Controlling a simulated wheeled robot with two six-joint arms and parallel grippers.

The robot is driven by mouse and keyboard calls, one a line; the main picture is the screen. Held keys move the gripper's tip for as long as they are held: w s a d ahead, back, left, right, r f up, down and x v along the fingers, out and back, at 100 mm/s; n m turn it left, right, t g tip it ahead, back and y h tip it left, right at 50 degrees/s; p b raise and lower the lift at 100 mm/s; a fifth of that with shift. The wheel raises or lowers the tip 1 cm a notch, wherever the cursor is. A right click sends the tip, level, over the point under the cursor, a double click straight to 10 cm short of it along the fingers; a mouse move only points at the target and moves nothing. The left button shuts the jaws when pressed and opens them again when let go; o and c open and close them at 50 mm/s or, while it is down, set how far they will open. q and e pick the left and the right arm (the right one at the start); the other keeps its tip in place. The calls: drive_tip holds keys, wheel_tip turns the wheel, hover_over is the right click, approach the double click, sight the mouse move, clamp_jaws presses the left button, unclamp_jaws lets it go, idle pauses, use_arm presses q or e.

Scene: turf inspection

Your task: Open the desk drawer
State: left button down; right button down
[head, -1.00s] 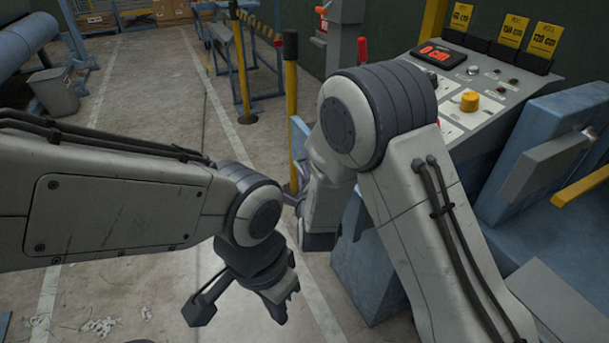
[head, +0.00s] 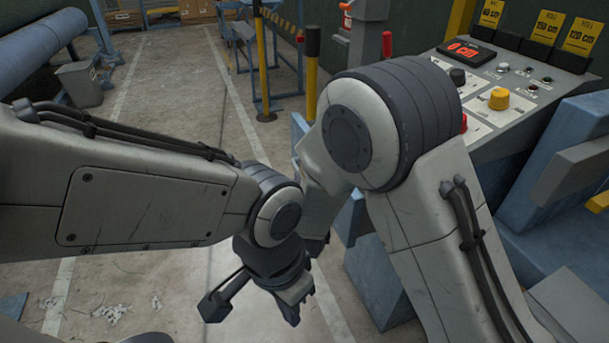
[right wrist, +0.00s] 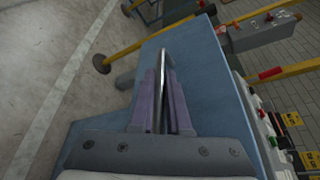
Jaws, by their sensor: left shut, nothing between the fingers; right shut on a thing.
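My right gripper (right wrist: 161,76) is shut on a thin, bright metal piece (right wrist: 164,59) that sticks out past its fingertips. It may be a handle seen edge-on; I cannot tell. The blue desk-like body (right wrist: 215,85) lies below and beyond the fingers in the right wrist view. In the head view its blue side (head: 378,282) shows behind my right arm, which hides the right gripper there. No drawer front can be made out. My left gripper (head: 293,306) is shut and empty, pointing down over the floor to the left of the blue body.
A control panel (head: 480,128) with a red display and yellow knob stands at the right. Yellow posts (head: 311,75) and a blue stand (head: 240,45) are beyond. A grey bin (head: 80,85) stands far left. The concrete floor at left is mostly clear, with paper scraps (head: 110,312).

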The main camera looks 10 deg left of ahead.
drive_tip(key=c, duration=0.9)
unclamp_jaws()
drive_tip(key=shift+d, duration=0.1)
drive_tip(key=shift+r, duration=0.3)
drive_tip(key=s+d+r, duration=0.1)
drive_tip(key=d+r, duration=0.2)
drive_tip(key=s+d+r, duration=0.2)
drive_tip(key=d+r, duration=0.2)
drive_tip(key=s+d+r, duration=0.2)
drive_tip(key=d+r, duration=0.1)
drive_tip(key=shift+d+r+p, duration=0.2)
drive_tip(key=shift+d+p, duration=0.05)
drive_tip(key=shift+p, duration=0.1)
